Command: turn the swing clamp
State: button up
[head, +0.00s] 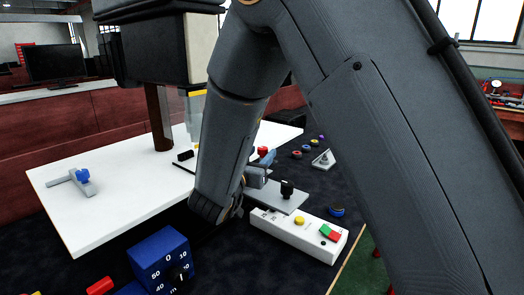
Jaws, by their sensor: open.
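A grey piece with a long thin arm and a blue knob (83,176), which looks like the swing clamp, lies on the left part of the white table (110,215). Its thin arm points left. My own arm crosses the middle of the head view and bends down to the right of this piece, well apart from it.
A blue dial box (158,262) stands at the front. A white control box (300,235) with yellow, red and green buttons lies right of my wrist. Behind it is a grey plate (290,201) with a black knob. A brown post (159,118) rises from the white table.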

jog(key=shift+x, duration=1.25)
jog(key=shift+a, duration=0.1)
jog(key=c, duration=1)
jog(key=shift+c, duration=0.2)
